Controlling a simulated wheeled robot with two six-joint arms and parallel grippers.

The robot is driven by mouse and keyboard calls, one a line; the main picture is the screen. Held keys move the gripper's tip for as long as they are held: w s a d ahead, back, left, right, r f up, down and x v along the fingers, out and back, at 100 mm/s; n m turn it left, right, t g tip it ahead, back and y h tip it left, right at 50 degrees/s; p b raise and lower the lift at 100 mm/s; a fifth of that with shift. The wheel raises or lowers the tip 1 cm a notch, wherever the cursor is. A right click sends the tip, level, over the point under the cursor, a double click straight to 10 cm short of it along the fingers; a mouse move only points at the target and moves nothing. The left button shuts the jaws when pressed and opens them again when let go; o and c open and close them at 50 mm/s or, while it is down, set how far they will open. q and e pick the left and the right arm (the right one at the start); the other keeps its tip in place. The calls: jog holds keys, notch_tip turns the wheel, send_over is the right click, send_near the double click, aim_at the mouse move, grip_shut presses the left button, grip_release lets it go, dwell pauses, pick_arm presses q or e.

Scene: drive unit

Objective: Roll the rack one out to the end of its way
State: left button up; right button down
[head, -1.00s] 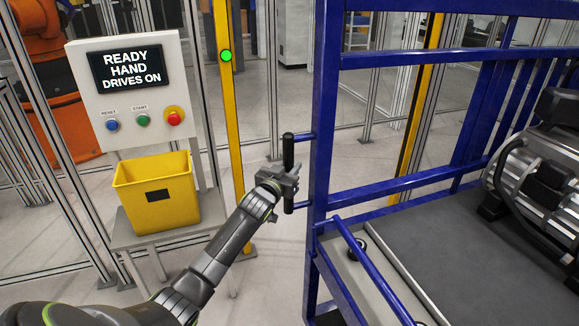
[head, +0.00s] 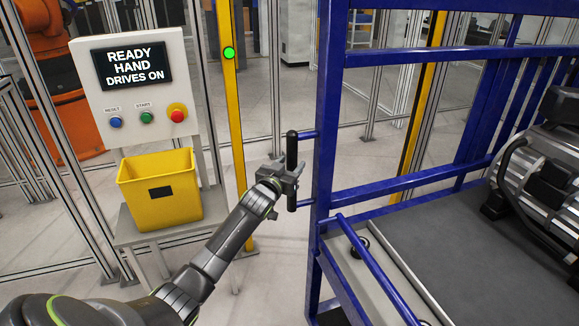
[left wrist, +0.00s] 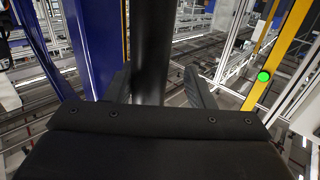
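The rack is a blue frame cart (head: 324,130) on the right in the head view. An upright black handle (head: 291,150) is fixed to its left post. My left gripper (head: 288,172) is at the lower half of this handle. In the left wrist view the handle (left wrist: 152,50) stands between the two fingers of my left gripper (left wrist: 158,90). The fingers are spread, with a visible gap on the right side of the handle. Whether either finger touches it is hard to tell. My right gripper is not in view.
A yellow post (head: 232,120) with a green light stands left of the handle. A motor-like unit (head: 545,180) rests on the rack's dark deck (head: 450,250).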

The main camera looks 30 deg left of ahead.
pick_arm(q)
jog(key=shift+s+d, duration=0.1)
jog(key=shift+s, duration=0.6)
jog(key=s+d+b, duration=0.1)
jog(key=s+b, duration=0.3)
jog(key=s, duration=1.2)
jog(key=shift+d, duration=0.15)
jog(key=shift+w, duration=0.1)
